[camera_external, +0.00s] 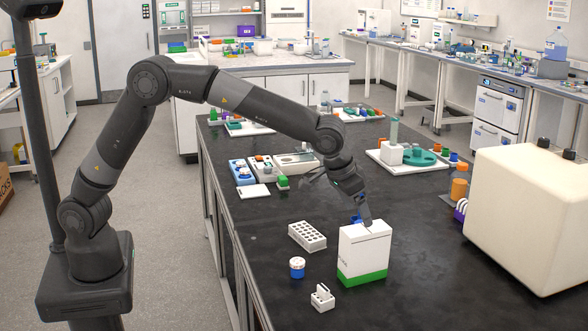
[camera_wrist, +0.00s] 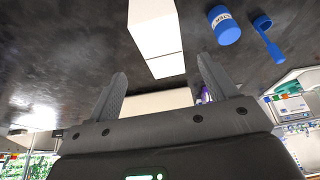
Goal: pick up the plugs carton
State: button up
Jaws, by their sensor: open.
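A white carton with a green band at its base (camera_external: 364,250) stands upright on the dark bench; I take it as the plugs carton, though its lettering is too small to read. In the wrist view a plain white box, likely this carton (camera_wrist: 155,28), lies just beyond the fingertips, in line with the space between them. My gripper (camera_external: 367,222) points down at the carton's top. In the wrist view the gripper (camera_wrist: 160,72) is open, its two fingers apart with nothing held. I cannot tell whether a finger touches the carton.
A white tube rack (camera_external: 307,236), a blue jar with a white lid (camera_external: 297,267) and a small white holder (camera_external: 322,298) stand left of the carton. A blue labelled jar (camera_wrist: 224,27) shows in the wrist view. A large beige box (camera_external: 530,215) stands at right.

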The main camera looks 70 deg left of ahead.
aim_at(366, 229)
jog(key=x, duration=0.7)
jog(key=shift+w+a+f, duration=0.1)
jog(key=shift+w+a, duration=0.1)
jog(key=shift+w, duration=0.1)
jog(key=shift+w+f, duration=0.1)
jog(key=shift+f, duration=0.1)
jog(key=shift+f, duration=0.25)
jog(key=shift+c, duration=0.2)
jog(key=c, duration=1.4)
jog(key=shift+r, duration=0.15)
jog(key=shift+c, duration=0.3)
